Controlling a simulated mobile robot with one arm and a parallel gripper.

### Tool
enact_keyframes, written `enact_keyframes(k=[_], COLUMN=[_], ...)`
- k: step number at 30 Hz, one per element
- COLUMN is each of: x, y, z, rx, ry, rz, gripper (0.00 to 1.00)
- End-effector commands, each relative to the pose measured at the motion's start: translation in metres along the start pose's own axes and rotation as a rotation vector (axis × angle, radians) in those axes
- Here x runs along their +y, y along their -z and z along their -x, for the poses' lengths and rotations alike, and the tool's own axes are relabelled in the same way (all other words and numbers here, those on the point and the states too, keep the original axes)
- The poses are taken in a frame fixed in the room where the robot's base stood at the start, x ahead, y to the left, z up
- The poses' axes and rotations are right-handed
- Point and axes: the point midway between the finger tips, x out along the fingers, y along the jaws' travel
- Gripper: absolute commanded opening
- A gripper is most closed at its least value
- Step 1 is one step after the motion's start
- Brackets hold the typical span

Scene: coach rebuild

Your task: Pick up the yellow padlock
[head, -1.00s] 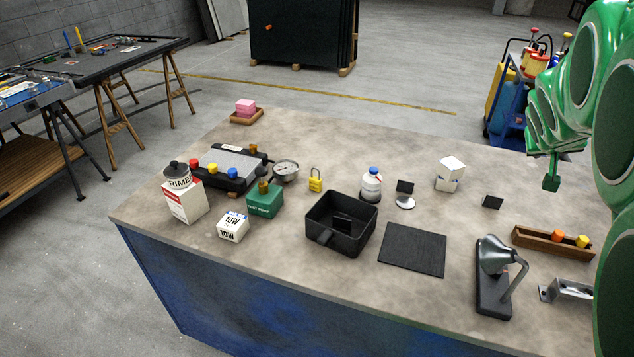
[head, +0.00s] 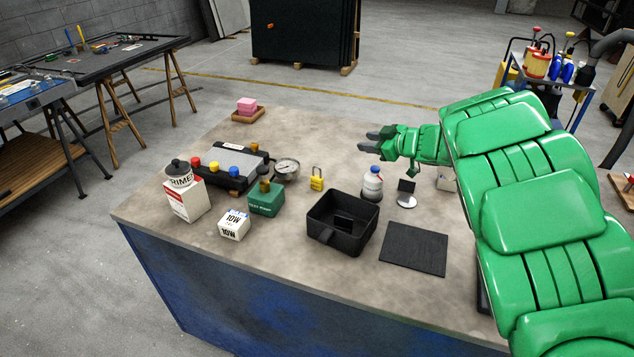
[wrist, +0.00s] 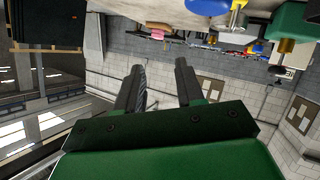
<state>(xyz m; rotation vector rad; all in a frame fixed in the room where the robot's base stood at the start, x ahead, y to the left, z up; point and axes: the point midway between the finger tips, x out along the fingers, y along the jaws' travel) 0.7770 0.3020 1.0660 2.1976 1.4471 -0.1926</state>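The yellow padlock (head: 317,183) stands on the workbench in the head view, between the round gauge and the black bin, with its shackle up. My gripper (head: 368,141) is above the bench, to the right of and beyond the padlock in the picture, with its fingers pointing left. In the wrist view its two dark fingers (wrist: 160,67) are apart with nothing between them. The wrist view is turned over, with bench items along its top edge. A yellow shape at its upper right may be the padlock; I cannot tell.
A round gauge (head: 287,168) and a green box (head: 266,201) stand left of the padlock. A black bin (head: 342,223) is in front, and a white bottle with a blue cap (head: 372,185) is to the right. The bench (head: 300,135) is bare behind the padlock.

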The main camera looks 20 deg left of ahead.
Motion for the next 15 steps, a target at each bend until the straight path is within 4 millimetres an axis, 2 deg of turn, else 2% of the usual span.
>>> enact_keyframes(k=[1,3,6,9,15], x=[-0.021,-0.048,-0.075,-0.09,-0.098], y=[-0.003,-0.007,-0.009,-0.008,-0.006], z=[-0.011,-0.022,-0.03,-0.034,-0.045], rx=[0.022,0.047,0.073,0.088,0.093], ry=[0.073,0.163,0.254,0.305,0.322], rz=[-0.006,-0.019,-0.034,-0.04,-0.042], gripper=[0.38,0.38,0.38,0.38,0.38])
